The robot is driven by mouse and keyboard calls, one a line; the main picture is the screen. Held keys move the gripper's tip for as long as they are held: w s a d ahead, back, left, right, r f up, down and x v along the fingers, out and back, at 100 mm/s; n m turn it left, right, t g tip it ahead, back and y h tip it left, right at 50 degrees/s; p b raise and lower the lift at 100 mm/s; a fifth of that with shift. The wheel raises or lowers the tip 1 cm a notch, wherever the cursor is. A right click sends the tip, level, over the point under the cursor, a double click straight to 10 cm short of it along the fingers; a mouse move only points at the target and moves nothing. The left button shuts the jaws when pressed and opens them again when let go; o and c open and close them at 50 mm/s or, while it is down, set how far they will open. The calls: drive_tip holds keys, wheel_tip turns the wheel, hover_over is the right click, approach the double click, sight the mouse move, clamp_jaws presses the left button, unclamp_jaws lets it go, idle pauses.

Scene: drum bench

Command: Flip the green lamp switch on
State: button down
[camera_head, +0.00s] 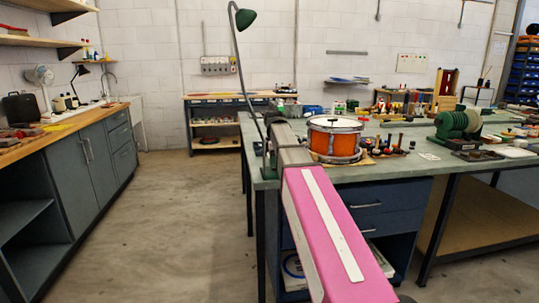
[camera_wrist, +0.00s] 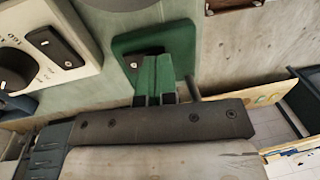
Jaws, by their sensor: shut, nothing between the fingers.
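The green lamp shows in the head view, with its shade (camera_head: 243,19) on a tall bent pole at the near left corner of the workbench. In the wrist view its dark green base plate (camera_wrist: 128,46) lies behind my fingers. A small dark switch-like part (camera_wrist: 133,62) sits on that plate, just left of my fingertips; which way it is set I cannot tell. My gripper (camera_wrist: 163,60) is shut and empty, its green fingers together in front of the plate. I cannot tell whether they touch it. In the head view my arm hides the gripper's fingertips.
A white box with a dial and a dark switch (camera_wrist: 55,46) stands left of the base plate in the wrist view. An orange drum (camera_head: 335,145) stands on the workbench (camera_head: 390,172), right of my arm. Open floor (camera_head: 180,220) lies to the left.

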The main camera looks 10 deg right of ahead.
drive_tip(key=shift+f, duration=0.15)
drive_tip(key=shift+s+f+t, duration=0.25)
drive_tip(key=shift+t, duration=0.15)
drive_tip(key=shift+w, duration=0.2)
drive_tip(key=shift+w+r, duration=0.35)
drive_tip(key=shift+w, duration=0.4)
